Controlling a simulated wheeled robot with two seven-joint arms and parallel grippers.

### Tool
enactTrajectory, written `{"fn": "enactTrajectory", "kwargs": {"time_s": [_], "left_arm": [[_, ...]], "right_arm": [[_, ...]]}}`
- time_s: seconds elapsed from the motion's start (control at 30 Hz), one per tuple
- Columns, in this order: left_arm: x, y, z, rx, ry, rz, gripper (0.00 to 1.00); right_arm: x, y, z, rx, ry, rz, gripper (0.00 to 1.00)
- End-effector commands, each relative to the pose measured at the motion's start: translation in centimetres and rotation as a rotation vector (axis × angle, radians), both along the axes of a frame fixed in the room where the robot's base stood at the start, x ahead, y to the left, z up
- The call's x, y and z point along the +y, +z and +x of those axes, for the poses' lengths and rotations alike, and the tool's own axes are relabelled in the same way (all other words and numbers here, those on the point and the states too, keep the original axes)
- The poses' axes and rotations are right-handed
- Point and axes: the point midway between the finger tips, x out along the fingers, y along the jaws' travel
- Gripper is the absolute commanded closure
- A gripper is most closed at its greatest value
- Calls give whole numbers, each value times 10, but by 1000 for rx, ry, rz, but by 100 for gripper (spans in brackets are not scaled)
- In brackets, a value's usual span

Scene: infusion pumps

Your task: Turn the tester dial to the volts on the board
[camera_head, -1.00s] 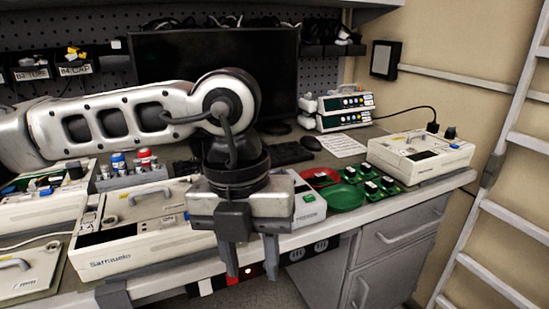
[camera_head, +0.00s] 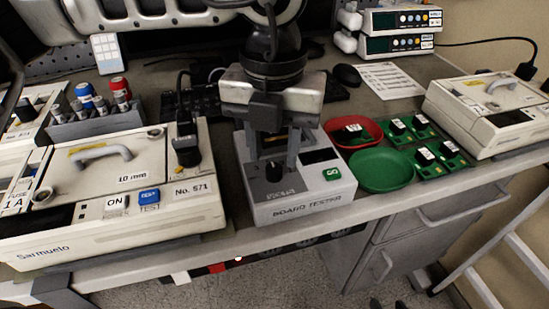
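The board tester (camera_head: 300,205) is a grey and white box labelled "BOARD TESTER" at the bench's front edge. Its dark dial (camera_head: 274,171) is on the left of its top face, over small markings I cannot read. A dark display (camera_head: 320,155) and a green button (camera_head: 331,174) are to the right. My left gripper (camera_head: 275,162) points down over the dial. Its two fingers are apart, one on each side of the knob, with no clear contact. Several green boards (camera_head: 440,160) with black parts and white labels lie to the right; the label text is unreadable. My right gripper is not in view.
A green dish (camera_head: 381,172) and a red dish (camera_head: 362,138) stand right of the tester. A Sarmuelo pump (camera_head: 110,225) stands close on the left, another pump (camera_head: 490,125) at the far right. Vials in a rack (camera_head: 95,125) and a paper sheet (camera_head: 391,82) are behind.

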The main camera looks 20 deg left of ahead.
Motion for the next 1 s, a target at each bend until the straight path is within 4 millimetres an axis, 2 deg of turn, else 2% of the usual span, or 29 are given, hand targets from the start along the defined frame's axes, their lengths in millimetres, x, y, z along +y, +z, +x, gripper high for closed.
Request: {"fn": "enactTrajectory", "kwargs": {"time_s": [0.2,0.3,0.33,0.57,1.0], "left_arm": [[0,-29,0,1,1,0,64],[0,-24,0,-1,1,-1,91],[0,-24,0,-1,1,-1,97],[0,-24,1,-3,-37,-2,97],[0,-23,2,-10,-414,-3,97]], "right_arm": [[2,-1,2,-12,-3,18,64],[2,3,3,-16,-4,19,64],[2,4,3,-16,-4,19,64],[1,0,3,-16,-4,18,64],[1,-21,2,-11,-6,15,64]]}}
